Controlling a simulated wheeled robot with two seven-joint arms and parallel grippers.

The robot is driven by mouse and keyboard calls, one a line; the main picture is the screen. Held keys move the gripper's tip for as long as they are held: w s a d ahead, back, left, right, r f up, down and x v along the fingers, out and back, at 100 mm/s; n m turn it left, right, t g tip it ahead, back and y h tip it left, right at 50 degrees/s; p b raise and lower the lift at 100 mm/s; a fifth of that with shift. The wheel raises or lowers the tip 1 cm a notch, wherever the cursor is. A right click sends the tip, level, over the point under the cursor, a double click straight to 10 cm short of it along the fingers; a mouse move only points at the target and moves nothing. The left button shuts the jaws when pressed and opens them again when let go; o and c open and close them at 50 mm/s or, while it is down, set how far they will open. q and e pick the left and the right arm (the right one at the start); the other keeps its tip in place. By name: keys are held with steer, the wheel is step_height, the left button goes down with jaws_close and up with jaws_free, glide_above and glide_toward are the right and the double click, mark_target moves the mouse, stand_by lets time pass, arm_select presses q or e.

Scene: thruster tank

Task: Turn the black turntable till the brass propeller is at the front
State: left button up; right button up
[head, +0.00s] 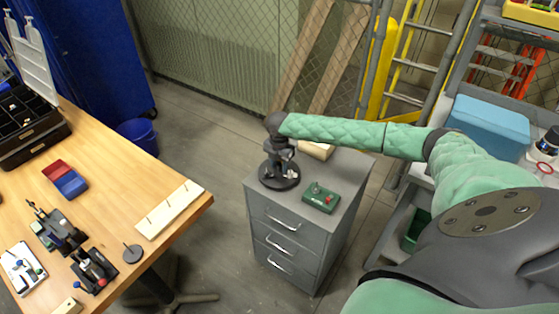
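The black turntable (270,183) is a dark round disc on top of the grey drawer cabinet (287,228). My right arm, in a green padded cover, reaches in from the right. My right gripper (280,158) points down over the turntable, and its dark body hides much of what stands there. Small grey and pale parts show beside the fingers, but I cannot tell what they are. I cannot make out a brass propeller. Whether the fingers are open or shut, or touch anything, is too small to tell. My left gripper is out of view.
At left a wooden table (112,200) holds a pegged board (169,209), a red and blue block (65,179) and several small fixtures. Floor separates table and cabinet.

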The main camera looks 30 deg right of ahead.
jaws_close()
steer(key=shift+n+p, duration=0.35)
steer(key=shift+n, duration=1.45)
steer(key=shift+r+n, duration=0.1)
steer(key=shift+n, duration=1.6)
